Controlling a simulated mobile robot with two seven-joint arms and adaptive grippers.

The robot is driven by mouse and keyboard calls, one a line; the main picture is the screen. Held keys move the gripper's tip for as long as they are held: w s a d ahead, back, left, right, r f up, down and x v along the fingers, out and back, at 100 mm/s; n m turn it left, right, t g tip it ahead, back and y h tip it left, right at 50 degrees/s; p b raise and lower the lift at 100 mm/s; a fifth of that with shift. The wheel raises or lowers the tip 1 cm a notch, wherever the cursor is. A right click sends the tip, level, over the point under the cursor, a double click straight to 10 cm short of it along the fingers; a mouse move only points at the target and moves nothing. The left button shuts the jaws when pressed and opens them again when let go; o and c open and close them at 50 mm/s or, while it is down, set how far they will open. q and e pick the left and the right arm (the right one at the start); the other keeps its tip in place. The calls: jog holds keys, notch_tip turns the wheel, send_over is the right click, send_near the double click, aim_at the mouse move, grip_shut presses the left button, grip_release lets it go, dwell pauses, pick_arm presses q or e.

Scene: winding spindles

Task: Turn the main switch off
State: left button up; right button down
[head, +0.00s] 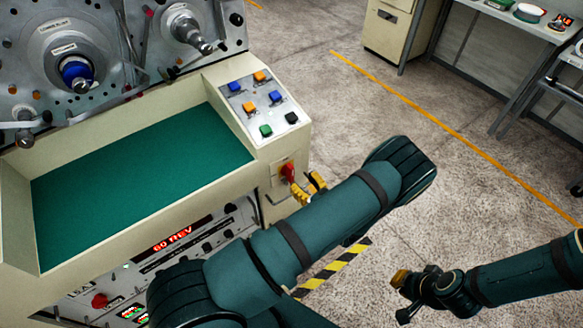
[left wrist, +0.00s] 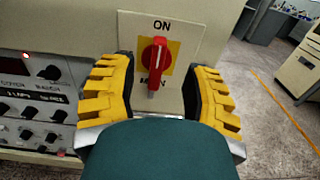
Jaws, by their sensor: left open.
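The main switch is a red rotary handle (left wrist: 154,72) on a yellow square of a white plate marked ON above; the lettering below is partly covered by the handle. The handle stands upright in the left wrist view. In the head view the switch (head: 288,171) is on the cream machine's front right corner, below the button panel. My left gripper (left wrist: 160,85) is open, its yellow-padded fingers on either side of the handle with gaps on both sides. My right gripper (head: 402,292) hangs over the floor, away from the machine.
The button panel (head: 263,104) with several coloured buttons is just above the switch. A green tray surface (head: 140,175) lies left of it. Dials and displays (left wrist: 35,100) are left of the switch. Open floor (head: 450,170) lies to the right, with benches beyond.

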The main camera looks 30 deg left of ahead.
aim_at(293, 171)
pick_arm(q)
jog(key=x, duration=0.7)
grip_shut()
